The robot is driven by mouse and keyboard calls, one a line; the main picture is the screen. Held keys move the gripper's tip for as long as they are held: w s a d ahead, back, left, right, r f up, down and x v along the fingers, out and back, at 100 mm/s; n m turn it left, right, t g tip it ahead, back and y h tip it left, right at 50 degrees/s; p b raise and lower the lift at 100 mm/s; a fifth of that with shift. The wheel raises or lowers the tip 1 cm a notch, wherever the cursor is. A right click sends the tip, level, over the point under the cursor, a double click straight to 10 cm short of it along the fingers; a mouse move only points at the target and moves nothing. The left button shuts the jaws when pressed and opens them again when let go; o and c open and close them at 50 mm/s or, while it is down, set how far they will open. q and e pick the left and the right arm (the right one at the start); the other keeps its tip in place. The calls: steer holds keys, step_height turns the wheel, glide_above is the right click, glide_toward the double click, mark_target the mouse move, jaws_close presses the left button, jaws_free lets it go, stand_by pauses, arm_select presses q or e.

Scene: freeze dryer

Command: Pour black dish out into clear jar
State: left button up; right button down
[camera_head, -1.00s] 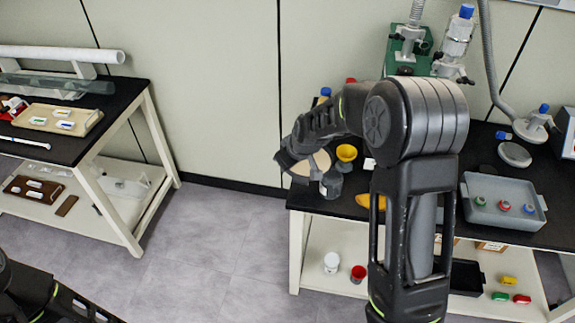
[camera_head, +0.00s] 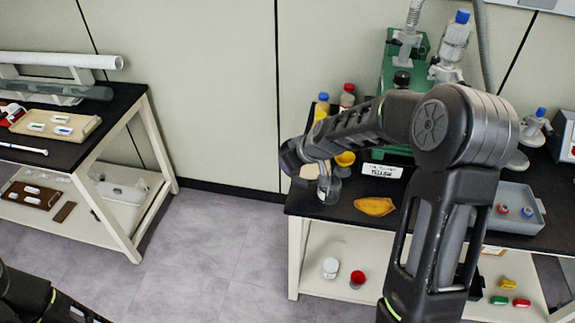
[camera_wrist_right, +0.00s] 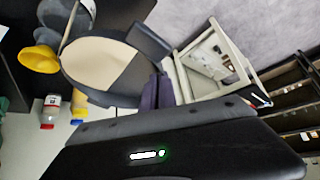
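My right gripper (camera_head: 301,160) is over the front left of the right-hand bench. In the right wrist view my right gripper (camera_wrist_right: 150,68) is shut on the rim of the black dish (camera_wrist_right: 130,78). Cream powder lies in the dish toward its far side, with bare dark surface near the fingers. In the head view the dish is mostly hidden by the hand. The clear jar (camera_head: 328,189) stands on the bench, close below the hand; a grey, see-through shape in the wrist view (camera_wrist_right: 72,16) looks like it. My left arm shows at lower left, its fingertips out of view.
A yellow cup or funnel (camera_head: 345,159) stands behind the jar. Bottles with blue and red caps (camera_head: 346,97) stand further back. A white label (camera_head: 382,170) and an orange-yellow item (camera_head: 375,206) lie to the right. A grey tray (camera_head: 525,205) is further right.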

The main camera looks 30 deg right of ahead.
steer(key=shift+d+r, duration=0.1)
steer(key=shift+r, duration=0.1)
steer(key=shift+s+d+r+t+y, duration=0.1)
steer(key=shift+d+r+t+y, duration=0.05)
steer(key=shift+r+t+y, duration=0.15)
steer(key=shift+r, duration=0.15)
arm_select(q)
steer(key=shift+f+b, duration=0.4)
steer(key=shift+d+f+b, duration=0.1)
steer(key=shift+f+b, duration=0.45)
steer(key=shift+b, duration=0.05)
arm_select(e)
steer(key=shift+s+d+r+y, duration=0.1)
steer(key=shift+r+y, duration=0.05)
steer(key=shift+y, duration=0.15)
arm_select(q)
steer(key=shift+w+d+f+b, duration=0.1)
steer(key=shift+w+f+b, duration=0.05)
steer(key=shift+f+b, duration=0.85)
steer(key=shift+w+d+f+b, duration=0.1)
steer(key=shift+f+b, duration=0.75)
steer(key=shift+b, duration=0.25)
arm_select(e)
steer(key=shift+s+d+r+m+t+y, duration=0.2)
steer(key=shift+d+r+m+t+y, duration=0.15)
steer(key=shift+r+t, duration=0.2)
